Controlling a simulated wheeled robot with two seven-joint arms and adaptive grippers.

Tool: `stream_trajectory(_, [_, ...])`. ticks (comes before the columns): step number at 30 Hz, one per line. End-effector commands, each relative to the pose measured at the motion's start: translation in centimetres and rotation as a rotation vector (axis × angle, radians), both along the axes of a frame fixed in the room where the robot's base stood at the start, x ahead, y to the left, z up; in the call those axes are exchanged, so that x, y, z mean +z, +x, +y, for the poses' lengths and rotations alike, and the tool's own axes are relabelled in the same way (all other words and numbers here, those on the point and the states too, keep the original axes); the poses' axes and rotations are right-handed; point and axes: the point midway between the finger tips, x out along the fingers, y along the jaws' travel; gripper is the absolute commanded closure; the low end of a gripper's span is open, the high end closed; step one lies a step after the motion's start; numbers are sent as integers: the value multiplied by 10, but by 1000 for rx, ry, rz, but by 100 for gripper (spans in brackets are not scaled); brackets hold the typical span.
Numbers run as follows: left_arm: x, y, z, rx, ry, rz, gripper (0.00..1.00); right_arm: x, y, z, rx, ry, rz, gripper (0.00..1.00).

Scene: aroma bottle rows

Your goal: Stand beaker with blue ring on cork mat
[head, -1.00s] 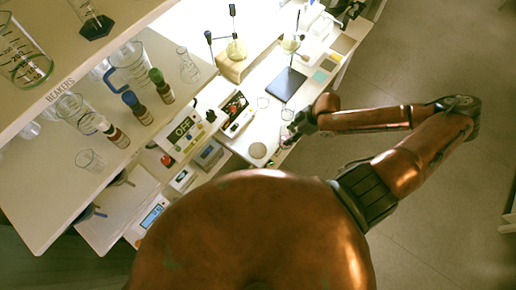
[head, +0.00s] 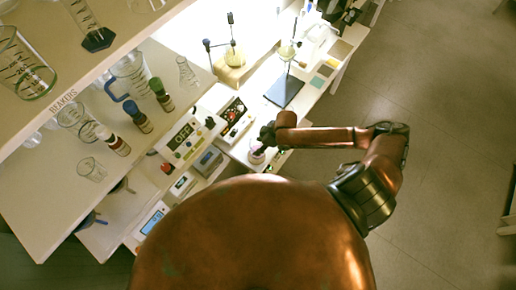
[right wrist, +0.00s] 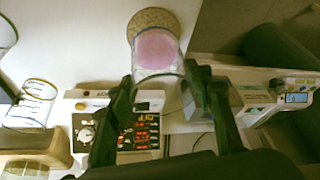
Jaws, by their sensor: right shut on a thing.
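A clear glass beaker (right wrist: 157,62) with pink contents is between the fingers of my right gripper (right wrist: 155,90) in the right wrist view. I cannot tell whether the beaker touches the mat. In the head view my right gripper (head: 264,138) is over the bench, with the pinkish beaker (head: 257,156) just below it, in front of the mat's place. My left gripper is not in view.

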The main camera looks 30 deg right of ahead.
Motion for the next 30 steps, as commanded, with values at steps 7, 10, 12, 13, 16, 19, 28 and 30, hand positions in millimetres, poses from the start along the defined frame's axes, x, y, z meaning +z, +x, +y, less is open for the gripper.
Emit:
stream_trajectory(7, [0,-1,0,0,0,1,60,-29,3,5,-1,0,2,81])
stream_trajectory(10, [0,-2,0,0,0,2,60,-36,4,5,0,1,-1,81])
stream_trajectory(12, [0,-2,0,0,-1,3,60,-37,4,5,1,1,-2,81])
stream_trajectory(13, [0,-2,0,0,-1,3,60,-37,4,5,2,1,-2,81])
stream_trajectory(16, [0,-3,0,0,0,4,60,-37,4,5,1,0,-1,81])
stream_trajectory(19, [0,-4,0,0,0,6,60,-38,4,5,1,0,-1,81])
stream_trajectory(28, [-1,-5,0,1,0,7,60,-39,3,5,1,0,0,37])
stream_trajectory(30, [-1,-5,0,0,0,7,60,-39,3,5,1,0,0,35])
